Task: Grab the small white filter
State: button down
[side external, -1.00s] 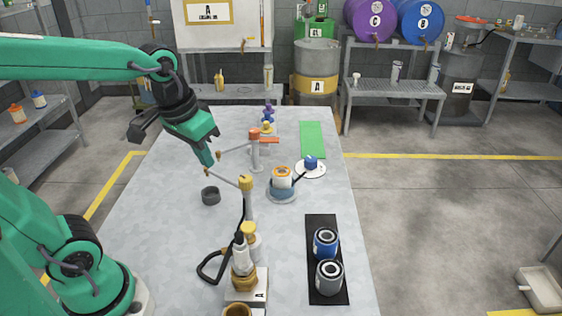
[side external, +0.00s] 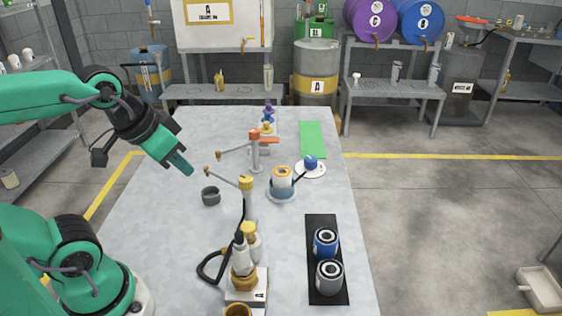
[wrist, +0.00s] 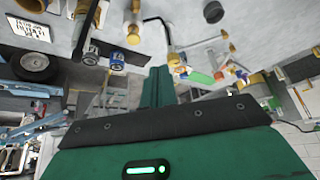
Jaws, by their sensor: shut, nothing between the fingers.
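A small white canister with an orange top (side external: 282,178), which looks like the white filter, stands upright on a blue-grey round base (side external: 282,195) right of the table's middle. My gripper (side external: 189,171) is shut and empty, above the table's left part. It is well to the left of the canister and apart from it. The closed green fingers also show in the wrist view (wrist: 158,72). A blue filter (side external: 325,242) and a grey filter (side external: 329,277) stand on a black mat (side external: 318,225) at the front right.
A dark ring-shaped cup (side external: 210,196) lies below my gripper. A brass pump assembly (side external: 243,275) is in front. A green mat (side external: 312,139) lies at the back right.

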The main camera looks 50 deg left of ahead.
jog(key=c, duration=0.6)
grip_release()
jog(key=shift+o, duration=0.2)
jog(key=m+g, duration=0.6)
jog(key=m, duration=1.2)
send_over(282, 171)
jog(key=f, duration=1.1)
jog(key=shift+s+f, duration=0.25)
jog(key=shift+f, duration=0.1)
jog(key=shift+w+f, duration=0.2)
jog(key=shift+f, duration=0.05)
